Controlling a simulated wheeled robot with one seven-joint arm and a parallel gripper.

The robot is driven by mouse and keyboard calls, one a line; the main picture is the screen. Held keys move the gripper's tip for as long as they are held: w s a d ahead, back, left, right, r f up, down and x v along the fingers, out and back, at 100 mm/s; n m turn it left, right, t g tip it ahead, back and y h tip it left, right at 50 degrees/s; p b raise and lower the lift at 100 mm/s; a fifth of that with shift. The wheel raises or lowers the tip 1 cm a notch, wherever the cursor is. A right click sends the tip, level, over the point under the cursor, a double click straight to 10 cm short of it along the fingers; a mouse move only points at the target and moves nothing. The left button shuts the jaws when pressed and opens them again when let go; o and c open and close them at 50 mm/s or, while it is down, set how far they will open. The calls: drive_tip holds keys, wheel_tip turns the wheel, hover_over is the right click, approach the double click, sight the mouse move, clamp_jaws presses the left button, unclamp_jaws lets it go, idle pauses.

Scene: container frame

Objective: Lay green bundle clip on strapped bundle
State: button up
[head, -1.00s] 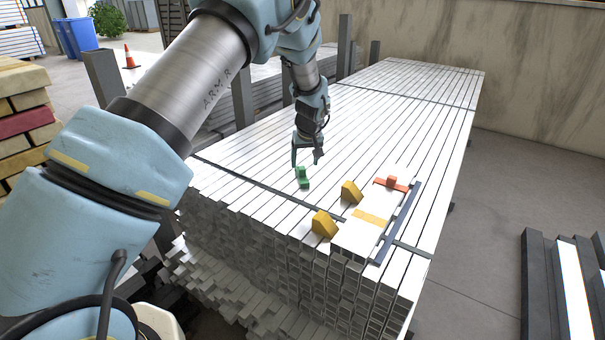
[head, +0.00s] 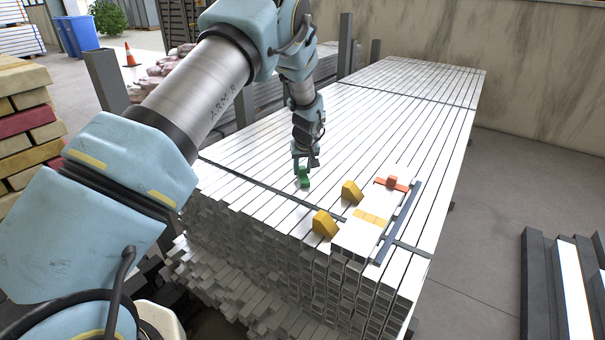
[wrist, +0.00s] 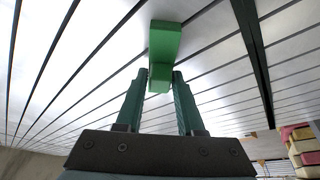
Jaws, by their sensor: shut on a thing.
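The green bundle clip (head: 303,182) stands on top of the large stack of pale metal tubes, left of the yellow wedges. My gripper (head: 305,166) is right above it, its fingers closed on the clip's upper part. In the wrist view the green clip (wrist: 166,42) shows beyond the fingertips, with its narrow part between the fingers (wrist: 160,82). The small pale bundle (head: 350,240) lies on the stack's near right part. It carries a yellow band (head: 370,217) and an orange clip (head: 391,183); the band's top is bare.
Two yellow wedges (head: 324,224) (head: 351,192) stand along the small bundle's left side. A dark bar (head: 398,223) runs along its right side. Dark straps (head: 262,186) cross the large stack. Grey posts (head: 106,78) rise at the left. The stack top behind is clear.

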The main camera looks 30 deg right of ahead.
sight(302, 168)
clamp_jaws()
drive_tip(key=r, duration=0.9)
drive_tip(key=shift+s+a+r+b, duration=0.2)
drive_tip(key=shift+r+b, duration=0.05)
drive_tip(key=shift+b, duration=0.15)
drive_tip(key=s+a+n+y+b, duration=0.1)
drive_tip(key=s+a+n+y, duration=0.1)
drive_tip(key=s+a+n, duration=0.35)
drive_tip(key=s+a+n+y+b, duration=0.1)
drive_tip(key=s+a+n, duration=0.15)
drive_tip(key=a, duration=0.55)
drive_tip(key=shift+n, duration=0.5)
wheel_tip(302, 168, down, 5)
drive_tip(key=shift+r, duration=0.1)
drive_tip(key=shift+f, duration=2.2)
